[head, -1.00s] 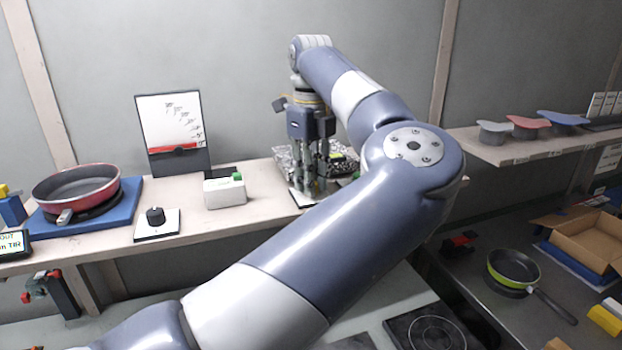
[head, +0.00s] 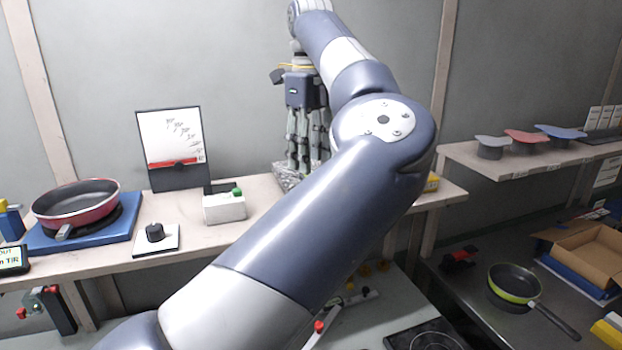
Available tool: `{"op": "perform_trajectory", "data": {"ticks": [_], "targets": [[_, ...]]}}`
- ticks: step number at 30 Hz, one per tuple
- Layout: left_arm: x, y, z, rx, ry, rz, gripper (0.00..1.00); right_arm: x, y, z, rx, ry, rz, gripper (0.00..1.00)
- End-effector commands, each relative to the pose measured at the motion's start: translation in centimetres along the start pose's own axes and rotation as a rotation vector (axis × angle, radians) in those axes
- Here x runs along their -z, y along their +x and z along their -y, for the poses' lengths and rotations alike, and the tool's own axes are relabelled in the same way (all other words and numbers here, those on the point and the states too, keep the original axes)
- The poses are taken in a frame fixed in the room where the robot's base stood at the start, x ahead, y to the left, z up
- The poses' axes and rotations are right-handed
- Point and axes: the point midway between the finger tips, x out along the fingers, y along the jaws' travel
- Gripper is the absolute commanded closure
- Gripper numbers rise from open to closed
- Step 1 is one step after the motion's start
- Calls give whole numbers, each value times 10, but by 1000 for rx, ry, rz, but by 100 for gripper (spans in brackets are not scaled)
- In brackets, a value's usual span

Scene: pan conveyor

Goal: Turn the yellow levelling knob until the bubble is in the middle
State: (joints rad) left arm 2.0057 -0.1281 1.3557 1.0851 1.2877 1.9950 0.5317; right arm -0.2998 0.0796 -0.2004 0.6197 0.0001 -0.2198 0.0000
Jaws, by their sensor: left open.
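My left gripper (head: 303,166) is open and points down above the back shelf, next to a silvery crumpled item (head: 284,178). Nothing shows held between its fingers. My left arm crosses the middle of the view and hides much of the shelf behind it. Small yellow round parts (head: 365,270) show low behind the arm, partly covered; I cannot tell whether one is the levelling knob. No bubble can be made out. My right gripper is not in view.
The shelf (head: 265,197) holds a red pan (head: 77,202) on a blue base, a black dial (head: 155,232) on a white plate, a white box with a green button (head: 224,208) and an upright chart (head: 172,140). A green pan (head: 513,284) and an open carton (head: 583,245) lie right.

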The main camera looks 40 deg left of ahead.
Motion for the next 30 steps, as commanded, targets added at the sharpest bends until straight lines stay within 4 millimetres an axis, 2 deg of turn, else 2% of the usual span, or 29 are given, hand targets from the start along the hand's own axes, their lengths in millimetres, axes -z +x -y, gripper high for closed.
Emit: {"op": "perform_trajectory", "data": {"ticks": [3,9,30], "targets": [[0,-19,0,3,2,-2,57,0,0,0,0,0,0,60],[0,-32,0,1,0,-1,57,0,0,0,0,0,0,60],[0,-34,0,0,-1,0,57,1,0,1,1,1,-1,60]]}}
